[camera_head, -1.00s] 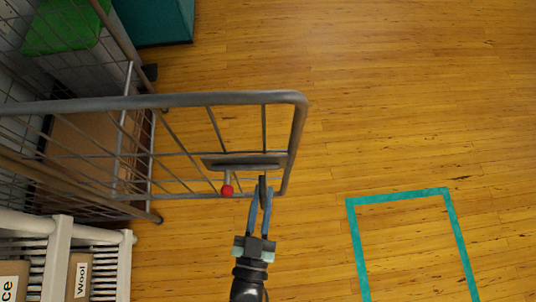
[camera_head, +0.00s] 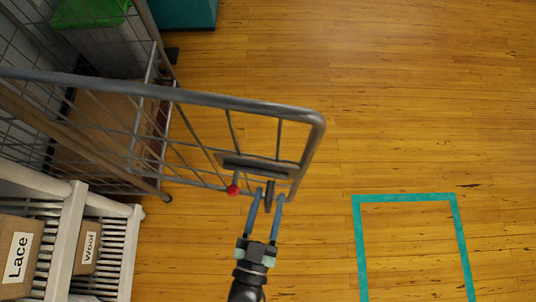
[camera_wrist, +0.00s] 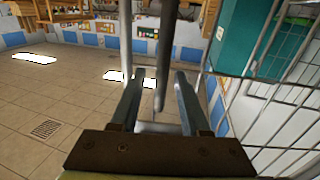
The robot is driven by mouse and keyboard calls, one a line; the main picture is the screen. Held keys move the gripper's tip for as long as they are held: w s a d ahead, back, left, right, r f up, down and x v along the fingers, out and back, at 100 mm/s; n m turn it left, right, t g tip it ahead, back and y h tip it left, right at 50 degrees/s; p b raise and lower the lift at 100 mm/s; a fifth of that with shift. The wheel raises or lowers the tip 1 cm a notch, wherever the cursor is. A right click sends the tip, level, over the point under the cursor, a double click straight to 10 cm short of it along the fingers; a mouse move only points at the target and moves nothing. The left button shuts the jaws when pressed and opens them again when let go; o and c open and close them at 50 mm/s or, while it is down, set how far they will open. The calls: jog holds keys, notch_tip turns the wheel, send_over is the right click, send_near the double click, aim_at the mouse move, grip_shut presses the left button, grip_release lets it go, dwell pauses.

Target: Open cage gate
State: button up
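The cage gate (camera_head: 225,101) is a grey wire-mesh frame that stands out from the cage (camera_head: 150,115) at the left in the head view. A dark plate (camera_head: 252,166) with a red knob (camera_head: 233,190) sits near its free end. My gripper (camera_head: 269,193) is at that end, below the plate. Its blue fingers are apart. A dark vertical bar (camera_wrist: 165,60) of the gate lies between and beyond the fingertips in the wrist view. I see gaps on both sides of it, and cannot tell whether a finger touches it.
White slatted crates (camera_head: 112,245) with boxes labelled Lace (camera_head: 17,257) and Wool (camera_head: 88,247) stand at the lower left. A teal box (camera_head: 185,12) is at the top. The wooden floor on the right is clear, with a teal taped outline (camera_head: 405,197).

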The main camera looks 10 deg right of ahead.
jog(key=shift+s, duration=0.1)
dwell(0.5)
jog(key=p+v, duration=0.1)
jog(key=v, duration=1.1)
jog(key=shift+s+a+p, duration=0.2)
jog(key=shift+s+p, duration=0.2)
